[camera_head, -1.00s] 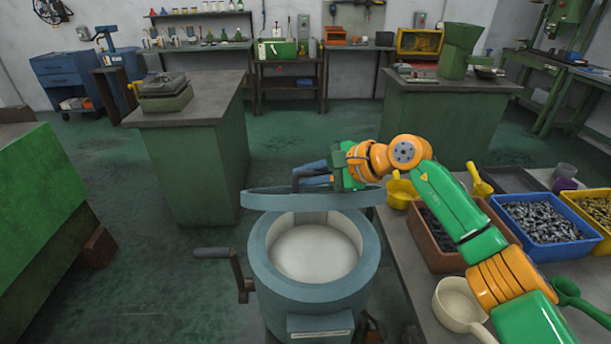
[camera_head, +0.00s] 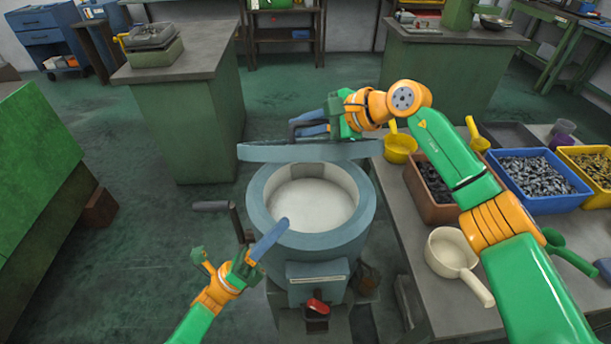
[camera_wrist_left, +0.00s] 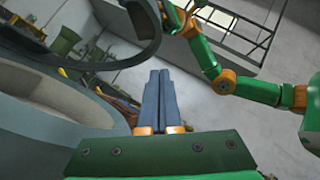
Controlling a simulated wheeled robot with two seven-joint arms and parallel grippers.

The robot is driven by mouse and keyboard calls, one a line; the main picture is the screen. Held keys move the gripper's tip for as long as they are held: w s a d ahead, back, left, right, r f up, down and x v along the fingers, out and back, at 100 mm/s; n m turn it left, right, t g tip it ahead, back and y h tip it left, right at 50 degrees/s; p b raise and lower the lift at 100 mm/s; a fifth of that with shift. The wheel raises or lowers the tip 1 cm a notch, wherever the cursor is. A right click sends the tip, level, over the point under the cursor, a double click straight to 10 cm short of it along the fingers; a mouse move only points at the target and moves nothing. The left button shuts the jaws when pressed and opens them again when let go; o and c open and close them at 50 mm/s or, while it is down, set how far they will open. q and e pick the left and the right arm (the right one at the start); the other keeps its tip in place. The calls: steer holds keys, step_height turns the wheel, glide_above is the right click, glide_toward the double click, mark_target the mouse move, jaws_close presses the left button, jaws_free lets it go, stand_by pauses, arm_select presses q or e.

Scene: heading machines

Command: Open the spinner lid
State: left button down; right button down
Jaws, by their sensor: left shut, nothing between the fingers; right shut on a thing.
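The spinner (camera_head: 258,218) is a round blue-grey drum with a pale, open bowl in the head view. Its lid (camera_head: 262,153) stands raised at the drum's far edge, seen nearly edge-on. My right gripper (camera_head: 301,129) is shut on the lid's handle (camera_head: 293,133), behind the lid. My left gripper (camera_head: 283,223) is shut and empty, its blue fingertips over the drum's near rim; whether they touch it is unclear.
A crank handle (camera_head: 212,206) sticks out at the drum's left. To the right, a table (camera_head: 414,262) holds a white scoop (camera_head: 449,251), a brown bin (camera_head: 428,206), a blue bin (camera_head: 545,205) and yellow scoops (camera_head: 399,147).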

arm_select(q)
steer(key=w+d+r, duration=0.5)
steer(key=r, duration=0.3)
steer(key=shift+w+d, duration=0.35)
steer(key=shift+w, duration=0.05)
